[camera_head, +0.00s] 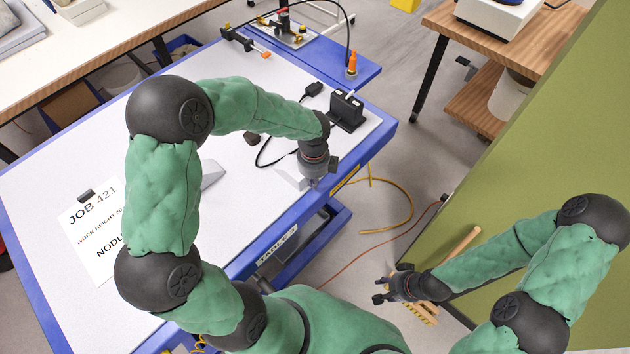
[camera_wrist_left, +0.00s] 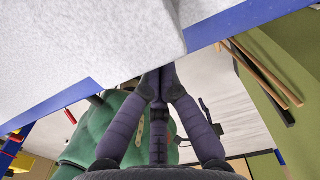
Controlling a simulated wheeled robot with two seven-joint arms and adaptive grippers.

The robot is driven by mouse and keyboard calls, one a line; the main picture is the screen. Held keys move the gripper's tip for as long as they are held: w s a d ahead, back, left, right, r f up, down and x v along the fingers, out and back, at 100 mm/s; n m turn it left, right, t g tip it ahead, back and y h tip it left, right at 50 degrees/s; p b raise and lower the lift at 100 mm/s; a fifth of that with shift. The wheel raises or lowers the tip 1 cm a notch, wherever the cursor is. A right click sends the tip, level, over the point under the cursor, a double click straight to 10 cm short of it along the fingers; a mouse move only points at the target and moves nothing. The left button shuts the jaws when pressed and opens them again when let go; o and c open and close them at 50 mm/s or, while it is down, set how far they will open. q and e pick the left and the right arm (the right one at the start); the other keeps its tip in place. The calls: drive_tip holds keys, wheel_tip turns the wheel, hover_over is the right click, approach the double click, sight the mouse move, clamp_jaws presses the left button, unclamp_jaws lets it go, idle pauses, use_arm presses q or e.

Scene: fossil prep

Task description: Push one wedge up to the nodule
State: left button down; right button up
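A pale grey wedge (camera_head: 289,178) lies near the table's right edge, just left of my left gripper (camera_head: 312,184). In the left wrist view a large pale grey face, apparently this wedge (camera_wrist_left: 125,45), fills the top. My left gripper's fingers (camera_wrist_left: 159,82) converge at its lower edge and look shut, with nothing seen between them; the very tips are partly hidden. Another grey wedge-like piece (camera_head: 211,174) shows beside my left arm. A small dark brown lump (camera_head: 252,139), perhaps the nodule, shows under my forearm, mostly hidden. My right gripper (camera_head: 381,291) is open and empty, off the table.
The white table (camera_head: 235,225) has a blue rim. A black block (camera_head: 346,111) with a cable stands near its right edge. A JOB 421 sheet (camera_head: 95,230) lies at left. A blue side shelf with fittings (camera_head: 330,62) is at the back. A green panel (camera_head: 520,150) stands at right.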

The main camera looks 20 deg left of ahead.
sight(288, 161)
use_arm(q)
drive_tip(key=shift+a, duration=0.1)
drive_tip(key=w+a+p, duration=0.1)
drive_tip(key=a, duration=0.2)
drive_tip(key=w+a+p, duration=0.1)
drive_tip(key=a, duration=0.2)
drive_tip(key=w+a+p, duration=0.1)
drive_tip(key=a, duration=0.2)
drive_tip(key=shift+w+r+p, duration=0.1)
drive_tip(key=shift+w+p, duration=0.05)
drive_tip(key=shift+p, duration=0.15)
drive_tip(key=shift+w+a, duration=0.15)
drive_tip(key=shift+a, duration=0.35)
use_arm(e)
wheel_tip(288, 161, up, 4)
drive_tip(key=shift+f, duration=0.15)
